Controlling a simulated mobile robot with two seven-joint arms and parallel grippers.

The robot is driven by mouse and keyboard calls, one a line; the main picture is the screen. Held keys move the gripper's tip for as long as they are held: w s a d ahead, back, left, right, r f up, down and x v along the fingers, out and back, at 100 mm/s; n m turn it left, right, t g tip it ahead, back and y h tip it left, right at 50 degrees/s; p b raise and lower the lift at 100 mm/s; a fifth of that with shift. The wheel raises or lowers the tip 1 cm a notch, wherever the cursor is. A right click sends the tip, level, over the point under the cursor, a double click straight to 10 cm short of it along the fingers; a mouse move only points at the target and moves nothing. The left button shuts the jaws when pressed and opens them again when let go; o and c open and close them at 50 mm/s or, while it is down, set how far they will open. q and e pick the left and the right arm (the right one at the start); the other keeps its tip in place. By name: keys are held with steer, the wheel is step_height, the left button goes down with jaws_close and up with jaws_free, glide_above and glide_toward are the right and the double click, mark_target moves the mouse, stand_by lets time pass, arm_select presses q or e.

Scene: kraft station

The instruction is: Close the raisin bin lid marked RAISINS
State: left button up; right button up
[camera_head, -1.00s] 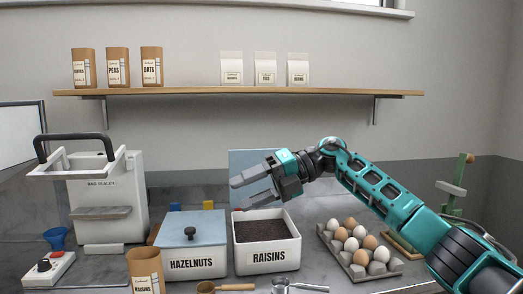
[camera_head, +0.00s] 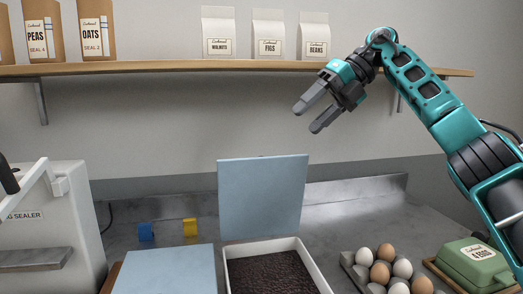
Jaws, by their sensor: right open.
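The raisin bin (camera_head: 232,275) is a white box at the bottom middle of the head view, filled with dark raisins (camera_head: 270,274). Its front and label are out of the picture now. Its light blue lid (camera_head: 262,197) stands upright, open, at the bin's back edge. My right gripper (camera_head: 312,120) is open and empty, in the air above and to the right of the lid, in front of the wall below the shelf. It touches nothing. My left gripper is not in view.
A closed blue lid (camera_head: 165,272) lies left of the raisin bin. The bag sealer (camera_head: 45,225) is at left. A shelf (camera_head: 200,69) with paper bags runs above.

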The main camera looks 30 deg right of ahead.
steer(key=b+x, duration=0.2)
steer(key=x, duration=1)
steer(key=shift+a+f, duration=0.25)
steer(key=shift+a, duration=0.05)
steer(key=shift+c, duration=0.3)
steer(key=c, duration=0.3)
jaws_close()
